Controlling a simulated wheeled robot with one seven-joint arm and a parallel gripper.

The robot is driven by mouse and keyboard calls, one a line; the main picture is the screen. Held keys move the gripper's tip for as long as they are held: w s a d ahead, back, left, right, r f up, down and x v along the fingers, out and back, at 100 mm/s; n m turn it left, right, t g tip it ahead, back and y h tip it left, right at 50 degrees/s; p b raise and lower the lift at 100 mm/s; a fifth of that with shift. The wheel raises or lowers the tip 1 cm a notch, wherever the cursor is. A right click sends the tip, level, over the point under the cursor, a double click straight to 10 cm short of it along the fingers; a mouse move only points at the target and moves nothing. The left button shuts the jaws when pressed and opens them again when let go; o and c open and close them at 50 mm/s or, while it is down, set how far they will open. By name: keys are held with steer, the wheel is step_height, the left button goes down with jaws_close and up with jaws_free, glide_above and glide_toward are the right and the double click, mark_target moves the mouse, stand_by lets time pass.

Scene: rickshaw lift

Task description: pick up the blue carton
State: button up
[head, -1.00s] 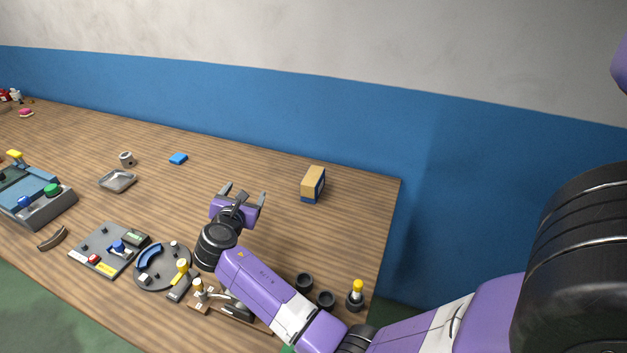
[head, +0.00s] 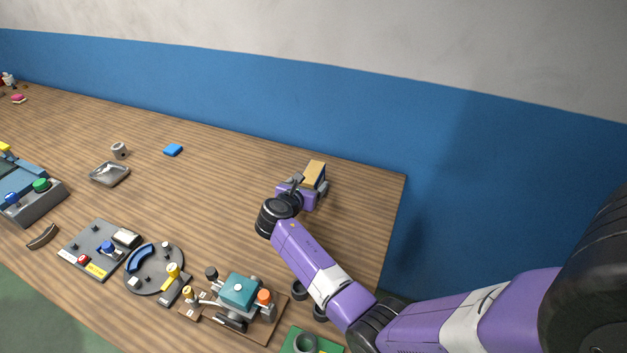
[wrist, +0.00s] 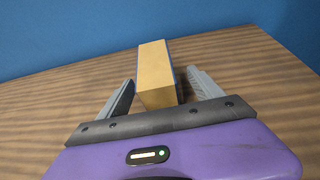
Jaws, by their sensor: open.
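The carton (head: 314,171) stands on the wooden table near its right end, tan on the faces I see, with a blue side at its right. In the wrist view the carton (wrist: 155,72) rises between my two grey fingers, its tan faces toward me and a thin blue strip on its right edge. My gripper (head: 308,185) is open at the carton, one finger on each side. The carton's lower part is hidden by my gripper.
The wooden table (head: 220,185) is clear around the carton, with its right edge close by. Several mechanical boards stand along the front. A blue wall is behind.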

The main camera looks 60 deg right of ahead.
steer(key=shift+w+x, duration=0.1)
steer(key=shift+x, duration=1.1)
steer(key=shift+w+x, duration=0.15)
steer(key=shift+x, duration=1.05)
jaws_close()
